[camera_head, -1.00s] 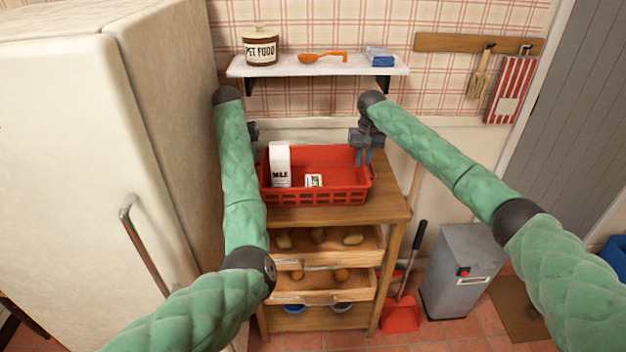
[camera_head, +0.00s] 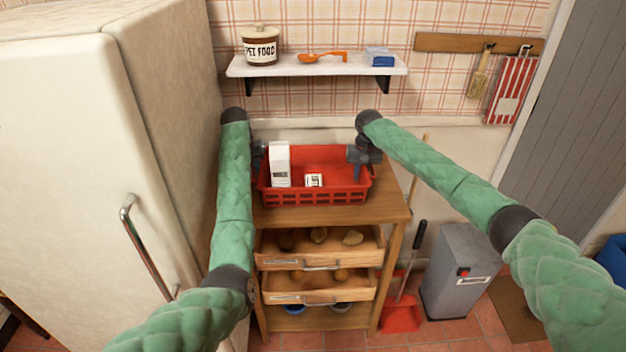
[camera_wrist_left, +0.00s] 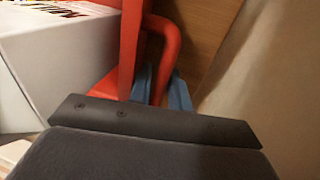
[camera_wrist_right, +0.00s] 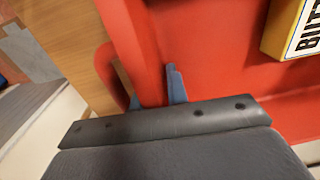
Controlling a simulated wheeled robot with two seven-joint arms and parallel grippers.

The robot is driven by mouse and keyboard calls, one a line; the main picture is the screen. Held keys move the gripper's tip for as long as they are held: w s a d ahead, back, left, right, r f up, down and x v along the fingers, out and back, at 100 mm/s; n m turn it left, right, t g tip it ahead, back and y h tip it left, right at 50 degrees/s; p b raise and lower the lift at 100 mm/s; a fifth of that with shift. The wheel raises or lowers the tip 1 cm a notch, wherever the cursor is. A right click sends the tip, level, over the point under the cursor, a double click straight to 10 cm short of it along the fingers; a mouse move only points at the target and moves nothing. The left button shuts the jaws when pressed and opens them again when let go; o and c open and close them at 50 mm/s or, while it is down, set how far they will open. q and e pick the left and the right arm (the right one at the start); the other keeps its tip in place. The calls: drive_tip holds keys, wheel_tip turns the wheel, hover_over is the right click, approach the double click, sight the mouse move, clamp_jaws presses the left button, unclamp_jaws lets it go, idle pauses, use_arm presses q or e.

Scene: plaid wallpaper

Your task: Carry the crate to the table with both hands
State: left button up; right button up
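The red crate (camera_head: 315,197) stands on top of the wooden cabinet. It holds a white milk carton (camera_head: 280,165) and a small white box (camera_head: 314,180), labelled as butter in the right wrist view (camera_wrist_right: 293,28). My left gripper (camera_head: 259,156) is at the crate's left end; its blue fingers (camera_wrist_left: 160,88) lie either side of the red handle. My right gripper (camera_head: 362,170) is at the crate's right end, its fingers (camera_wrist_right: 155,92) either side of the red end wall, one mostly hidden. Whether either gripper is clamped tight cannot be told.
The cabinet (camera_head: 325,215) has two pulled-out drawers of potatoes below the crate. The fridge (camera_head: 80,170) stands close on the left. A shelf (camera_head: 320,66) hangs above. A grey bin (camera_head: 460,270) and a red dustpan (camera_head: 401,315) stand right of the cabinet.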

use_arm(q)
clamp_jaws()
idle(1.4)
